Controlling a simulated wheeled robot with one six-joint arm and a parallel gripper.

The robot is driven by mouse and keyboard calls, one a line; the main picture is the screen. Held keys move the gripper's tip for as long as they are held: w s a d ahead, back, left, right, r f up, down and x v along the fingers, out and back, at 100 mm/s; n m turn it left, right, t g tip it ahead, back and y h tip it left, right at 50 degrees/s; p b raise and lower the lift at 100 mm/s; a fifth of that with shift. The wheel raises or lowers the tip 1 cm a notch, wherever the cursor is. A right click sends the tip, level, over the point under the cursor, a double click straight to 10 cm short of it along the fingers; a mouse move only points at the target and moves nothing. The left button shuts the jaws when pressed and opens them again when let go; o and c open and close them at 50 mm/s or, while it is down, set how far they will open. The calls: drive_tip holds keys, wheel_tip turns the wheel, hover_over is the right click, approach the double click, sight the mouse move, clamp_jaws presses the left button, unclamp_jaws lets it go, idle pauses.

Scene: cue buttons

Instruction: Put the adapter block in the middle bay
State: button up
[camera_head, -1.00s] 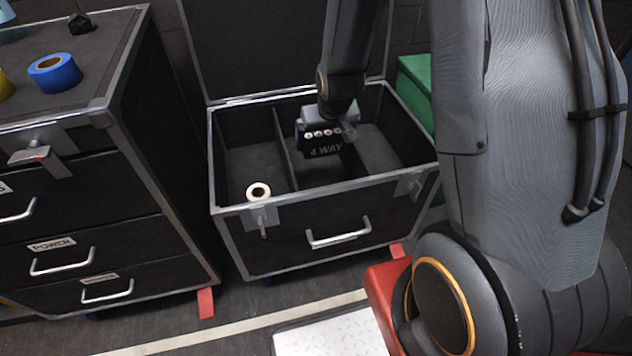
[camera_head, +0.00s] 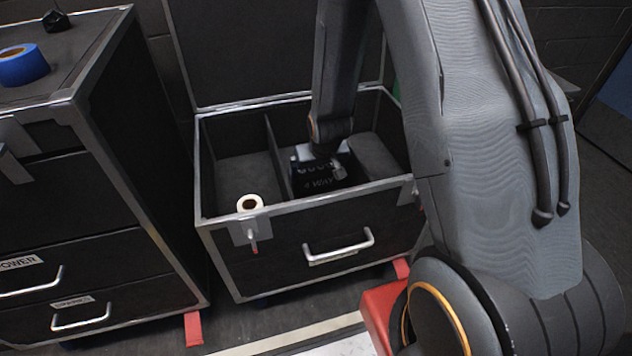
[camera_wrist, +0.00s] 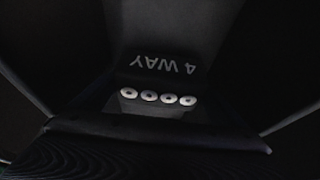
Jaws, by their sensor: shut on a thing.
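The adapter block (camera_head: 319,184) is a black block marked "4 WAY" with a row of several pale round sockets. It sits low inside the open black case (camera_head: 222,216), right of a thin divider (camera_head: 276,153), in what looks like the middle bay. My gripper (camera_head: 322,160) reaches down from above and is shut on the block. In the wrist view the block (camera_wrist: 160,72) shows its lettering upside down above the sockets. Whether its underside touches the bay floor is hidden.
A white tape roll (camera_head: 250,203) is at the case's front left rim. A dark drawer cabinet (camera_head: 100,180) with a blue tape roll (camera_head: 22,66) on top stands at left. The case lid (camera_head: 275,50) is raised behind.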

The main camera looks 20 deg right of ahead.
sight(316, 180)
drive_tip(key=shift+f+b, duration=0.3)
drive_tip(key=shift+f, duration=1.35)
drive_tip(key=shift+f, duration=0.1)
drive_tip(key=o, duration=1)
drive_tip(key=p+v, duration=0.2)
drive_tip(key=v, duration=1)
drive_tip(key=shift+p, duration=0.35)
